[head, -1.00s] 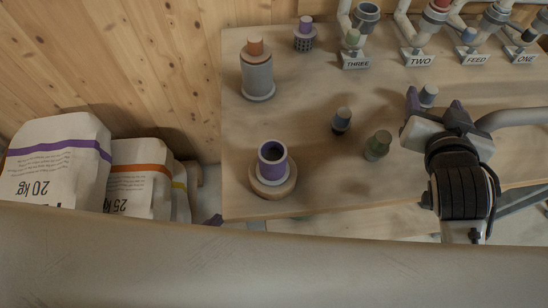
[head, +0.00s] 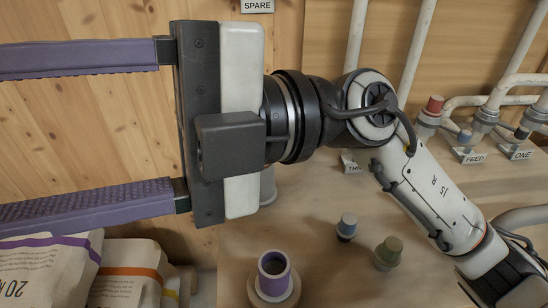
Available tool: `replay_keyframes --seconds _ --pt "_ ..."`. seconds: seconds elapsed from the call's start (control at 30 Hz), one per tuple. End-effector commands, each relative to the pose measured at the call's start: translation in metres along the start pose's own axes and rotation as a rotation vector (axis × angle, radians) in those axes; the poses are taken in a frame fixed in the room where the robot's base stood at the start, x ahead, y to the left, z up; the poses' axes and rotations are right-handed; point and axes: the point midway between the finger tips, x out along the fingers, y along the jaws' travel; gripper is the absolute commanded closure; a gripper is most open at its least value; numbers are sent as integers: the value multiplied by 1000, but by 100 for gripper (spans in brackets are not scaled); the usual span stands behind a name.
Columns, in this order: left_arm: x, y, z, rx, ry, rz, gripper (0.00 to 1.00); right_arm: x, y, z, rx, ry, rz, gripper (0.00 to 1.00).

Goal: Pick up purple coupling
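The purple coupling (head: 274,270) is a short hollow purple sleeve with a dark bore. It stands upright on a round wooden base on the bench, at the bottom of the head view. My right gripper (head: 25,145) is close to the camera at the left, its arm coming in from the right. Its two long purple fingers are spread wide with nothing between them, pointing left, and their ends run to the picture's edge. The gripper is above and left of the coupling, well apart from it. My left gripper is not in view.
A grey-topped plug (head: 347,226) and a green plug (head: 388,252) stand on the bench (head: 320,265) right of the coupling. Feed bags (head: 125,272) stand at lower left. Pipes with FEED (head: 468,156) and ONE labels are at right. My arm hides the bench's back left.

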Motion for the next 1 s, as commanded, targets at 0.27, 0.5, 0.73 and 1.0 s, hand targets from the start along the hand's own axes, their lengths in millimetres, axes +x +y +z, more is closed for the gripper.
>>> replay_keyframes --seconds 0.27,0.5,0.73,1.0 --pt "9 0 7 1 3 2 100 -47 -144 24 -9 -76 -903 41" --pt "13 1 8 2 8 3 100 -158 -165 52 56 -340 -1485 41" --pt "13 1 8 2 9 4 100 -201 -158 56 95 -464 -1663 41" --pt "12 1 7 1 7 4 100 -207 -195 64 96 -463 -1664 41"
